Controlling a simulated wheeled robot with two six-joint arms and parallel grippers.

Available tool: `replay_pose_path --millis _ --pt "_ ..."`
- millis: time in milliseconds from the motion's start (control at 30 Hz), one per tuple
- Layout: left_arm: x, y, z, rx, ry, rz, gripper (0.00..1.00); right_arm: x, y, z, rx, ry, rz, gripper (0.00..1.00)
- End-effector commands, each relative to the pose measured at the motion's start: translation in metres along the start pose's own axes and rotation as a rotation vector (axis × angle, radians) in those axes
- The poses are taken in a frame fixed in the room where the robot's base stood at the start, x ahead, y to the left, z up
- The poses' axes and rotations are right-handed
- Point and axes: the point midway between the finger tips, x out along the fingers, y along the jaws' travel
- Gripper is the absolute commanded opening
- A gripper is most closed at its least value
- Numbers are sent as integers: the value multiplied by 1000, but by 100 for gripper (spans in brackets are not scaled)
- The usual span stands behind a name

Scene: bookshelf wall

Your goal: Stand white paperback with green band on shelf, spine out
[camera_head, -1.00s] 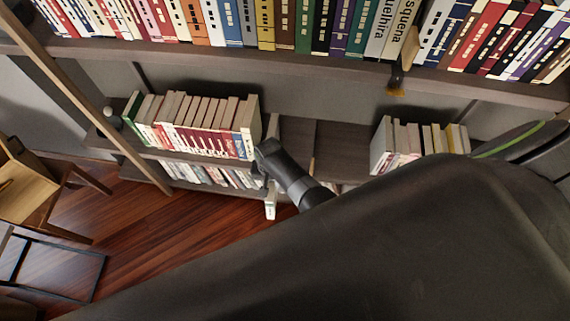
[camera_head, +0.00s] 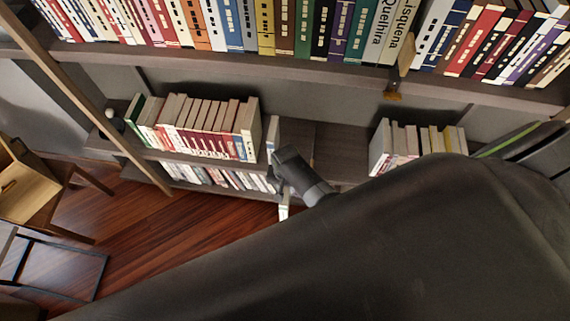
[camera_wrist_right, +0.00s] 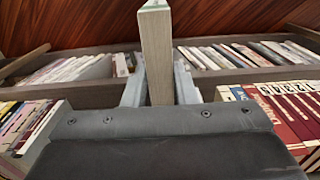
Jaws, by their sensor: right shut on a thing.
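The white paperback (camera_head: 284,209) shows in the head view as a small pale end with a touch of green, below my right gripper (camera_head: 277,178). In the right wrist view the book (camera_wrist_right: 156,55) stands edge-on between the two grey fingers of the gripper (camera_wrist_right: 158,88), which is shut on it. Its pages face that camera, and most of its cover is hidden. The middle shelf (camera_head: 343,150) has a gap between two book groups, and the gripper is at the front of that gap, near its left end. My left gripper is not in view.
A row of books (camera_head: 205,125) fills the shelf left of the gap, with a pale upright piece (camera_head: 273,132) at its right end. More books (camera_head: 418,140) stand right of the gap. A full upper shelf (camera_head: 300,68) overhangs, and a lower shelf holds books (camera_head: 215,178).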

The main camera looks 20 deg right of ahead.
Motion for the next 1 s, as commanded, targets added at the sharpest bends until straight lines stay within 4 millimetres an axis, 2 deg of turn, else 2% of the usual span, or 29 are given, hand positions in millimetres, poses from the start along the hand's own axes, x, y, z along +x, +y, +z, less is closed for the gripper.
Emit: replay_pose_path --millis 567,1000 --pt "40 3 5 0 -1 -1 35 8 -1 -77 0 4 -2 0" --pt "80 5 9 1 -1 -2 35 13 -1 -137 0 3 -2 0"
